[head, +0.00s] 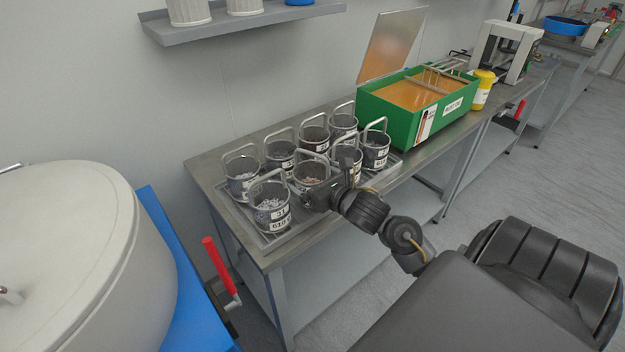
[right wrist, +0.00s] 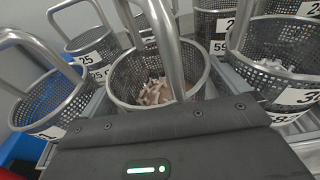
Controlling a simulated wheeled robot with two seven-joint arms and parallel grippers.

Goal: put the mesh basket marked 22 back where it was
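Several round mesh baskets with looped handles stand in the grey tray (head: 272,241) on the steel bench, in two rows. I cannot read a 22 on any of them. My right gripper (head: 322,194) is at the front row, against or just in front of a middle basket (head: 308,173) holding small brownish parts. In the right wrist view this basket (right wrist: 125,77) stands upright behind the dark gripper body, its label hidden and its handle rising close to the camera. My left gripper is out of view.
A green box (head: 402,129) with orange contents stands at the bench's right, beside a yellow bottle (head: 482,90). A large pale drum (head: 70,260) and red lever (head: 220,265) are at left.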

